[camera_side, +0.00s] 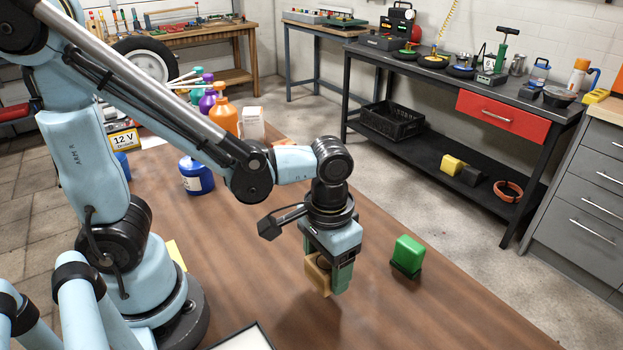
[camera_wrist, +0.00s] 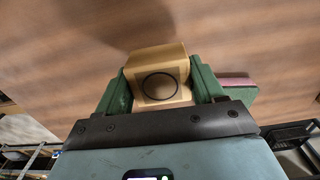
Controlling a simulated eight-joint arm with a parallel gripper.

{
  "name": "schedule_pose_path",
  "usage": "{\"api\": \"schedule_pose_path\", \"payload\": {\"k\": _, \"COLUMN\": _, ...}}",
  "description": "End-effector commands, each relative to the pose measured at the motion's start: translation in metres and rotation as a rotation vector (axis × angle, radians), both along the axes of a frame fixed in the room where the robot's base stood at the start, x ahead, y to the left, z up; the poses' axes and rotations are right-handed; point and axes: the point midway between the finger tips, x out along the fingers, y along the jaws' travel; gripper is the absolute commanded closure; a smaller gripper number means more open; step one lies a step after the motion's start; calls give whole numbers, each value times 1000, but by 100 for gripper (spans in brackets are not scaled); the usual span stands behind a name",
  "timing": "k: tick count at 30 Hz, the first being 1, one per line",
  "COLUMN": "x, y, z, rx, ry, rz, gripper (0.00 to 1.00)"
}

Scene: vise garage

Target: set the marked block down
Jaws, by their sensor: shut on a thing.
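The marked block (camera_wrist: 161,88) is tan, like wood, with a black ring drawn on the face toward the wrist camera. My gripper (camera_wrist: 160,80) is shut on it, one green finger on each side. In the side view my gripper (camera_side: 332,274) points down over the brown table, with the tan block (camera_side: 317,276) between its fingers, partly hidden. The block seems to be a little above the table top; a gap under it is hard to judge. A green block (camera_side: 407,256) stands on the table to the right of my gripper, apart from it.
A blue jar (camera_side: 196,177), an orange bottle (camera_side: 224,118) and a white box (camera_side: 252,123) stand at the back left. A white-topped thing (camera_side: 245,340) lies at the front edge.

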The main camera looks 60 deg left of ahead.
Motion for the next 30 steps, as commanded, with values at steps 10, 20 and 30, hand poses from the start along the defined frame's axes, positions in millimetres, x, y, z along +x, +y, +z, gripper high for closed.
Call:
{"api": "schedule_pose_path", "payload": {"k": 10, "x": 1, "y": 0, "z": -30, "rx": 0, "ry": 0, "rz": 0, "gripper": 63}}
{"api": "schedule_pose_path", "payload": {"k": 20, "x": 0, "y": 0, "z": -40, "rx": 0, "ry": 0, "rz": 1, "gripper": 63}}
{"api": "schedule_pose_path", "payload": {"k": 30, "x": 0, "y": 0, "z": -43, "rx": 0, "ry": 0, "rz": 1, "gripper": 23}}
